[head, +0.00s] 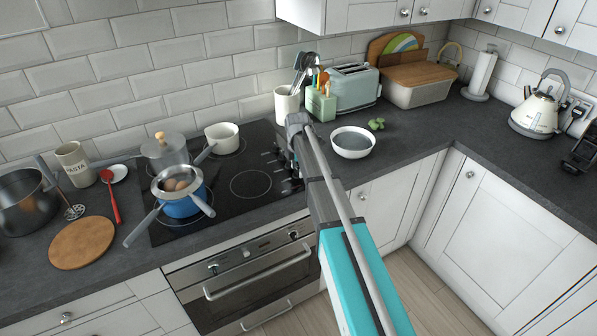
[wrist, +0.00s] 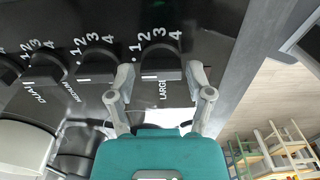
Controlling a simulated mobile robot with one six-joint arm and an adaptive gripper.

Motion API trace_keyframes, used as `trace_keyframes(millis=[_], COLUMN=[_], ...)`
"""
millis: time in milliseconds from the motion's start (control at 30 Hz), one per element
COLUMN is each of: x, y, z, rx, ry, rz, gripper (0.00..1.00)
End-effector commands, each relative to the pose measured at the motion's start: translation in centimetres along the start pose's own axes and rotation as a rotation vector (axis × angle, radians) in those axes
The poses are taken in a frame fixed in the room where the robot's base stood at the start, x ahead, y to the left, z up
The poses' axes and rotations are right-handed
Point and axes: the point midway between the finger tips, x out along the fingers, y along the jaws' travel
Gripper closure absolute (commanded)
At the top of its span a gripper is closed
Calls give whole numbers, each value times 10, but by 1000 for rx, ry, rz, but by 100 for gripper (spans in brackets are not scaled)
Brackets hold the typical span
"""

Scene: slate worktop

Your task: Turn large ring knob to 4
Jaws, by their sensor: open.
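The large ring knob (wrist: 161,66) is a dark knob with LARGE printed below it and a dot and the figures 1 to 4 around its upper side. A short white mark shows on its lower left part, and I cannot tell surely which figure it points to. My gripper (wrist: 163,72) is open in the wrist view, with one finger on each side of this knob; contact cannot be made out. In the head view the hob (head: 238,190) carries its knobs along its right edge, partly hidden by my arm, and my fingertips are hidden.
Similar knobs (wrist: 97,66) stand in a row to the left, close to my left finger. In the head view, a blue pot (head: 181,206) and a white saucepan (head: 222,138) stand on the hob. A white bowl (head: 352,143) is just right of my arm.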

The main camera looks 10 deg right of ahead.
Motion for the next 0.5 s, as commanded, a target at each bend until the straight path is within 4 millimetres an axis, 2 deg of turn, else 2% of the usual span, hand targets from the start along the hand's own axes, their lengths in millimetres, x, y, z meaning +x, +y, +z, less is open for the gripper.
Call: trace_keyframes(millis=[267, 500], x=[0, 0], y=[0, 0], z=[0, 0], rx=[0, 0], ry=[0, 0], rz=[0, 0], gripper=[33, 76])
